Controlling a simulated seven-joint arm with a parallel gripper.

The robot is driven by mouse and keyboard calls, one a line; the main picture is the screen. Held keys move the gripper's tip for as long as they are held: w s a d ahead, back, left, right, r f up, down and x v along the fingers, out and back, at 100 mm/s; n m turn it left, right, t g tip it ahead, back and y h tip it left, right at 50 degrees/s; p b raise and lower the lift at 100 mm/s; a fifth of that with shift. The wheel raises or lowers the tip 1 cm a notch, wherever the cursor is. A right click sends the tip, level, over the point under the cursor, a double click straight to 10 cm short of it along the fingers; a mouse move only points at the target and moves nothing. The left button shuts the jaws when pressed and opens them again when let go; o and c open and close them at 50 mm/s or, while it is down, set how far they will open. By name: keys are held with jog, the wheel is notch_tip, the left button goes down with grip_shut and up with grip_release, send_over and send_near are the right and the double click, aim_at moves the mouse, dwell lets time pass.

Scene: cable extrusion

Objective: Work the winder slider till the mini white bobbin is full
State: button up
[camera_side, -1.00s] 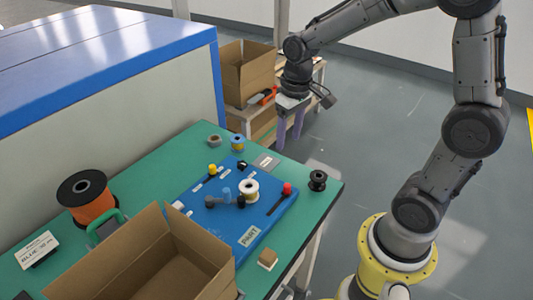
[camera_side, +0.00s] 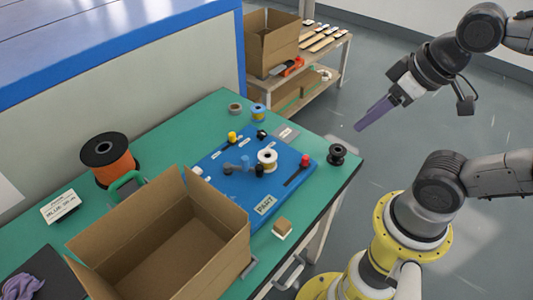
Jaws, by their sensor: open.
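A blue board (camera_side: 225,190) lies on the green table. A small white bobbin (camera_side: 267,157) with a yellowish band stands upright near its middle, beside a grey crank-like part (camera_side: 240,168). A red knob (camera_side: 304,160) sits at the upper end of a dark slot right of the bobbin. A yellow knob (camera_side: 232,137) stands at the board's far left on another slot. I cannot tell from here which knob is the winder slider, nor how full the bobbin is. My gripper (camera_side: 360,127), with purple fingers, is open and empty, in the air right of the table, away from the board.
An open cardboard box (camera_side: 207,232) fills the table's front. An orange cable spool (camera_side: 118,165) stands at left. A black spool (camera_side: 337,154) stands by the right edge, and a small block (camera_side: 283,227) near the front edge. A shelf (camera_side: 326,58) stands behind.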

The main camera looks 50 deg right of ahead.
jog(key=m+g, duration=0.2)
jog(key=g, duration=0.4)
send_over(306, 157)
notch_tip(306, 157, down, 12)
notch_tip(306, 157, down, 13)
jog(key=shift+f, duration=0.1)
grip_shut()
